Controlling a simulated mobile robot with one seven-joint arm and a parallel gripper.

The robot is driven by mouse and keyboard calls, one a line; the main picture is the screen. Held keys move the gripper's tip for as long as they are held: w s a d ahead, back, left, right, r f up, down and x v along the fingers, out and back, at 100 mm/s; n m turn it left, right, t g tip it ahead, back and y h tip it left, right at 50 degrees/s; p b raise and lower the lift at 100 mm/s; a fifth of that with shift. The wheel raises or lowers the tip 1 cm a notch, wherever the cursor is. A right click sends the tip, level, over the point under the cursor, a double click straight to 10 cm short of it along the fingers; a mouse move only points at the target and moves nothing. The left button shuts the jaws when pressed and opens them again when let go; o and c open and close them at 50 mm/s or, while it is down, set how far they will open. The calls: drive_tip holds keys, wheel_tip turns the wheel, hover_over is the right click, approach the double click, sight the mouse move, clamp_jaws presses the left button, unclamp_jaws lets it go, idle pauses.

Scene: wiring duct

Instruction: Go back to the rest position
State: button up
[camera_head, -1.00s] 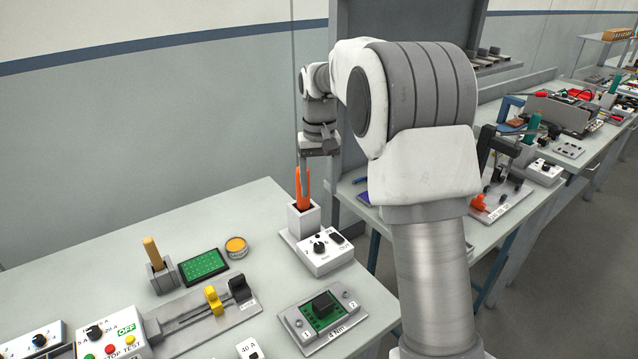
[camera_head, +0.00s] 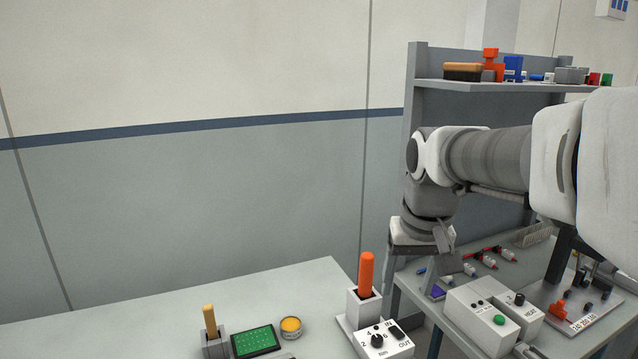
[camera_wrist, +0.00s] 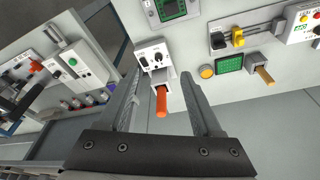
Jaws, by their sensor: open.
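My gripper (camera_head: 448,258) is open and empty, up and to the right of the orange-handled tool in the head view. In the wrist view its two spread fingers (camera_wrist: 158,80) frame the orange handle (camera_wrist: 161,103) with nothing held between them. The orange-handled tool (camera_head: 366,272) stands upright in a white square holder (camera_head: 363,309), joined to a box with a dial (camera_head: 377,341). The lower part of the tool is hidden inside the holder.
A green board (camera_head: 255,341), a round yellow tin (camera_head: 291,326) and a wooden-handled tool in a grey holder (camera_head: 215,345) stand on the near bench. A second bench with control boxes (camera_head: 482,318) and a shelf (camera_head: 500,86) is on the right.

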drive_tip(key=s+f+t, duration=0.2)
drive_tip(key=s, duration=1.4)
drive_tip(key=shift+f+t, duration=0.35)
drive_tip(key=shift+t, duration=0.05)
